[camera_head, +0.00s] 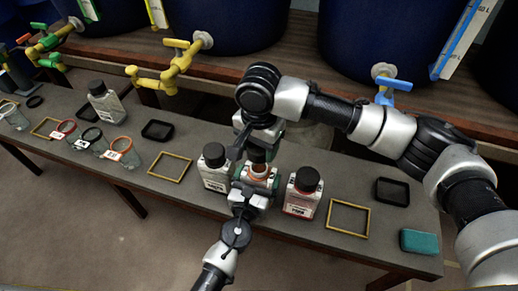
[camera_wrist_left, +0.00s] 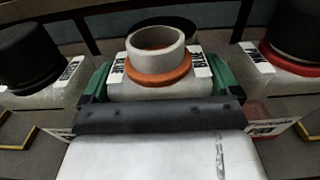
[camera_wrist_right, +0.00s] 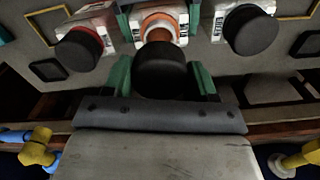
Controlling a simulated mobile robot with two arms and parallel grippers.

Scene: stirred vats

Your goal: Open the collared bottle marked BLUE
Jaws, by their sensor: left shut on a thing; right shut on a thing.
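The collared bottle (camera_wrist_left: 158,70) has an orange collar and white tags; the right tag seems to read BLUE. In the left wrist view its pale neck is open, with no cap on it. My left gripper (camera_head: 257,188) is shut around its body, one green finger on each side. My right gripper (camera_head: 258,146) is above it in the head view, shut on a black cap (camera_wrist_right: 160,70). In the right wrist view the cap is apart from the neck, and the collared bottle (camera_wrist_right: 160,22) shows beyond it. The bottle's lower body is hidden by my left gripper.
A black-capped bottle (camera_head: 214,176) stands close on the left and another, with a red label (camera_head: 301,200), on the right. Yellow frames (camera_head: 347,218), dark trays (camera_head: 392,192) and a teal block (camera_head: 419,241) lie on the grey bench. Blue vats with taps (camera_head: 390,85) stand behind.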

